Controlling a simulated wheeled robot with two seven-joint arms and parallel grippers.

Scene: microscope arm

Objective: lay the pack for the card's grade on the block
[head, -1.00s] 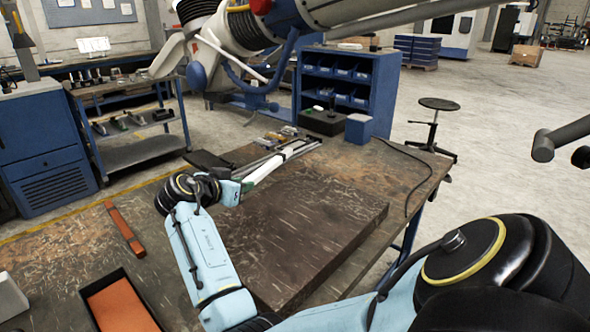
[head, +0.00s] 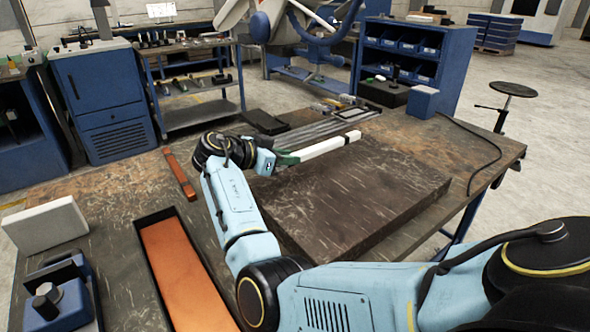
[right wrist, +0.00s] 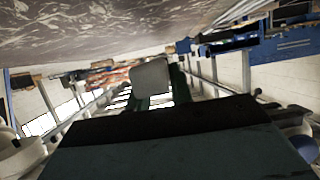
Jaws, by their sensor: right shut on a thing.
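My right gripper (head: 288,158) is over the far left part of the big dark brown block (head: 375,195). It is shut on a long white bar-shaped pack (head: 325,147), which points away to the right along the block's far edge. In the right wrist view the gripper's green fingers (right wrist: 150,102) are around the pale end of the pack (right wrist: 151,76). Whether the pack touches the block cannot be told. My left gripper is not in view. I cannot make out a card with a readable grade.
An orange-lined black tray (head: 141,232), a red-orange bar (head: 180,175), a white block (head: 45,225) and a blue device (head: 60,305) are at left. Metal rods (head: 315,130) lie behind the block. A blue box (head: 423,101) and a cable (head: 490,150) are at right. The block's top is mostly bare.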

